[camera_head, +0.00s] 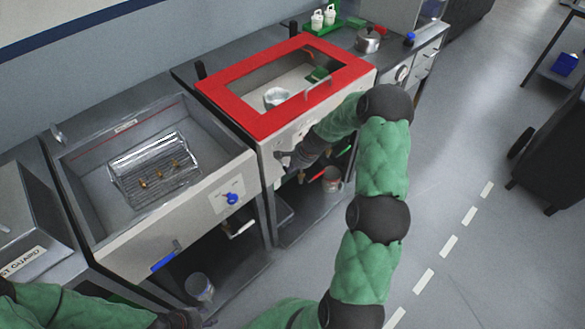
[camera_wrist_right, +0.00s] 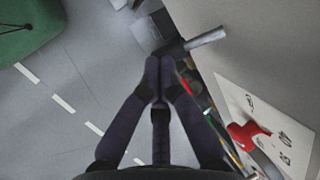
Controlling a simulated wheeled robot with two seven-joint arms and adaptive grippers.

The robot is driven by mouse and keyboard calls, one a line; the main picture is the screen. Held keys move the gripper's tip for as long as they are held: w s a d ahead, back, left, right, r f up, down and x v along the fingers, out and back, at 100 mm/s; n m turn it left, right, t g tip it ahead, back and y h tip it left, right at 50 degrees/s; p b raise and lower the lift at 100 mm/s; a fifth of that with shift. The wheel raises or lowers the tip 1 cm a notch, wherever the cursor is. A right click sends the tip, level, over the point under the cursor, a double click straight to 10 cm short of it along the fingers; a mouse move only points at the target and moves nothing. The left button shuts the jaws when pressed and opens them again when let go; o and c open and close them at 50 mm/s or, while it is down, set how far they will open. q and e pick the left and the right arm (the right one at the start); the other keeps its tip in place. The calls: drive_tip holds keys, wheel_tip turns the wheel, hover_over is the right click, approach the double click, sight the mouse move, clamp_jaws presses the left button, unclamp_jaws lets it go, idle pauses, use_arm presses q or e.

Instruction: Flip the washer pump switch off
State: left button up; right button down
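A red rotary switch (camera_wrist_right: 245,135) sits on a pale plate (camera_wrist_right: 290,142) with dark markings in the right wrist view. It is to the right of my right gripper (camera_wrist_right: 158,66), apart from it. The right gripper's fingers meet at the tips with nothing seen between them. In the head view this gripper (camera_head: 284,160) is at the front of the red-framed unit (camera_head: 228,97), and its arm hides part of that front. A blue switch (camera_head: 232,198) sits on the open basin unit's front. The labels are too small to read. My left gripper (camera_head: 180,319) is low at the bottom left, its fingers unclear.
The open basin (camera_head: 88,180) holds a wire basket (camera_head: 155,170) with small brass parts. A blue handle (camera_head: 166,257) and a pale handle (camera_head: 240,229) stick out from its front. A pot (camera_head: 368,40) stands on the back counter.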

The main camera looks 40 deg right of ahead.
drive_tip(key=shift+s+a+f, duration=0.25)
drive_tip(key=shift+s+f, duration=0.05)
drive_tip(key=shift+f, duration=0.25)
drive_tip(key=shift+r, duration=0.1)
drive_tip(key=s+p+v, duration=0.1)
drive_tip(key=p+v, duration=0.5)
drive_tip(key=v, duration=0.8)
drive_tip(key=shift+s+d, duration=0.3)
drive_tip(key=shift+s, duration=0.15)
